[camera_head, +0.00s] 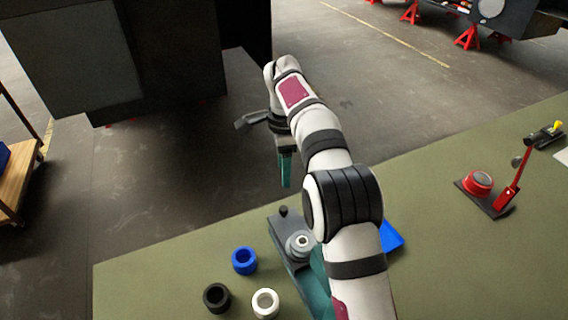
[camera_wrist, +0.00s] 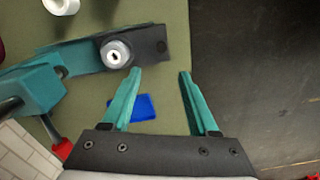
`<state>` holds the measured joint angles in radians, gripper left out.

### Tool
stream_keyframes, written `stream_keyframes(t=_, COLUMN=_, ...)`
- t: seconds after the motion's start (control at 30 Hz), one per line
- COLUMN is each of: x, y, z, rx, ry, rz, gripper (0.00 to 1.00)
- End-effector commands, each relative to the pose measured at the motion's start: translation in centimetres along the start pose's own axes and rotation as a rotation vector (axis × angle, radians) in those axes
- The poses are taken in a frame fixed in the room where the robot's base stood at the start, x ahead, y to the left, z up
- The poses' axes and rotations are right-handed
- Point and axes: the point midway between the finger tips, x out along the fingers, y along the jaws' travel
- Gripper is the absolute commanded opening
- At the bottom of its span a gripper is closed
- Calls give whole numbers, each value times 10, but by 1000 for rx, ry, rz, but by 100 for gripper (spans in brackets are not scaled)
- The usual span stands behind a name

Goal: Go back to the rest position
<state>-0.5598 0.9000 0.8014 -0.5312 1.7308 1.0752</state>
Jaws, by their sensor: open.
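My gripper (camera_head: 286,170) hangs beyond the far edge of the green table (camera_head: 440,188) in the head view, with its teal fingers pointing down. In the wrist view my gripper (camera_wrist: 158,72) has its two teal fingers spread apart, with nothing between the tips. My white arm reaches up from the bottom of the head view and hides part of the table. The rest position is not marked in either view.
A dark fixture with a silver round part (camera_head: 300,242) stands near my arm. Blue (camera_head: 244,261), black (camera_head: 216,298) and white (camera_head: 265,303) rings lie left of it. A blue piece (camera_head: 391,236) is partly hidden. A red lever (camera_head: 512,180) and red button (camera_head: 478,182) stand right.

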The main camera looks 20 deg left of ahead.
Motion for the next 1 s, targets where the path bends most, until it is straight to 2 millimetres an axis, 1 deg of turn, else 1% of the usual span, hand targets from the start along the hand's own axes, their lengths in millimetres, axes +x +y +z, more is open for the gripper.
stream_keyframes(t=0.03, x=-6, y=0, z=0, rx=0, ry=0, rz=-2, gripper=60)
stream_keyframes(t=0.13, x=-13, y=0, z=0, rx=0, ry=0, rz=-1, gripper=60)
stream_keyframes(t=0.57, x=-14, y=1, z=0, rx=0, ry=0, rz=1, gripper=60)
stream_keyframes(t=0.63, x=-23, y=8, z=-9, rx=-16, ry=-5, rz=0, gripper=60)
stream_keyframes(t=0.67, x=-31, y=15, z=-17, rx=-30, ry=-9, rz=0, gripper=60)
stream_keyframes(t=0.73, x=-57, y=48, z=-43, rx=-89, ry=-25, rz=0, gripper=60)
stream_keyframes(t=0.77, x=-68, y=69, z=-56, rx=-122, ry=-32, rz=-2, gripper=60)
stream_keyframes(t=0.8, x=-80, y=99, z=-70, rx=-169, ry=-44, rz=-5, gripper=60)
stream_keyframes(t=0.83, x=-87, y=123, z=-78, rx=-202, ry=-54, rz=-9, gripper=60)
stream_keyframes(t=0.87, x=-93, y=150, z=-85, rx=-237, ry=-64, rz=-13, gripper=60)
stream_keyframes(t=0.9, x=-97, y=189, z=-92, rx=-285, ry=-76, rz=-22, gripper=60)
stream_keyframes(t=0.97, x=-94, y=247, z=-93, rx=-353, ry=-93, rz=-38, gripper=60)
stream_keyframes(t=1.0, x=-88, y=282, z=-90, rx=-394, ry=-102, rz=-50, gripper=60)
